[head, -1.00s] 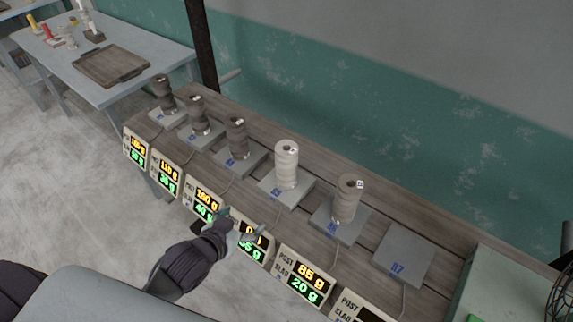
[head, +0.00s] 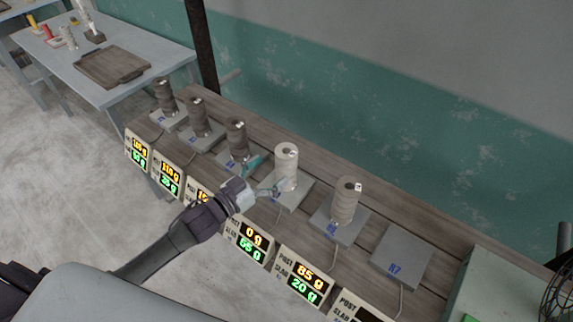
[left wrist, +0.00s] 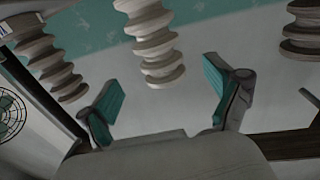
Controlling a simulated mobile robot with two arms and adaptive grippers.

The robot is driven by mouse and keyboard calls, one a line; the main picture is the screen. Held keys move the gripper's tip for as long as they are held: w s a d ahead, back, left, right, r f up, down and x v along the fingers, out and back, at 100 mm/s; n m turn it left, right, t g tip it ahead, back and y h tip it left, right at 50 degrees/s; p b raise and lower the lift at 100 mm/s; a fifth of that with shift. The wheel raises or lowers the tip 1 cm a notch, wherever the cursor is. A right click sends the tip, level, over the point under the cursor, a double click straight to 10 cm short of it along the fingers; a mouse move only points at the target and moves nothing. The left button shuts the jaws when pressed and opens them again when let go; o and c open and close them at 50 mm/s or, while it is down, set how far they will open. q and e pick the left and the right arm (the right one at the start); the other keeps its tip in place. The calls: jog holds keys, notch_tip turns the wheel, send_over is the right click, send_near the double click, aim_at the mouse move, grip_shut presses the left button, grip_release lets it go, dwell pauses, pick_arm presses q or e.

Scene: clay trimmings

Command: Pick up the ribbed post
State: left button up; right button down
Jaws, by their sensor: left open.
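A pale ribbed post (head: 287,163) stands upright on a grey scale plate (head: 292,196) in the middle of the bench row. My left gripper (head: 267,174) is open just in front of it, to its left in the head view, with teal finger pads. In the left wrist view, a pale ribbed post (left wrist: 153,45) lies ahead between the spread fingers of the gripper (left wrist: 162,82), with a gap visible; its far end is cut off by the frame. My right gripper is not in view.
Several other posts stand on scales, including a beige one (head: 346,200) to the right and a dark one (head: 236,138) to the left. The rightmost plate (head: 402,254) is empty. Displays (head: 304,277) line the bench front. A side table (head: 140,92) stands at upper left.

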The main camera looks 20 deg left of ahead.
aim_at(278, 164)
pick_arm(q)
jog(key=shift+w+d, duration=0.2)
jog(key=shift+w, duration=0.2)
jog(key=p+x, duration=0.1)
jog(key=x, duration=0.1)
jog(key=p+x, duration=0.1)
jog(key=x, duration=0.1)
jog(key=shift+w+d+r, duration=0.15)
jog(key=shift+w+r, duration=0.05)
jog(key=shift+w, duration=0.1)
jog(key=shift+w+d+f, duration=0.15)
jog(key=shift+w+d, duration=0.05)
jog(key=shift+w, duration=0.1)
jog(key=shift+s, duration=0.1)
jog(key=shift+c, duration=0.2)
jog(key=shift+c, duration=1.2)
jog(key=c, duration=1.3)
grip_shut()
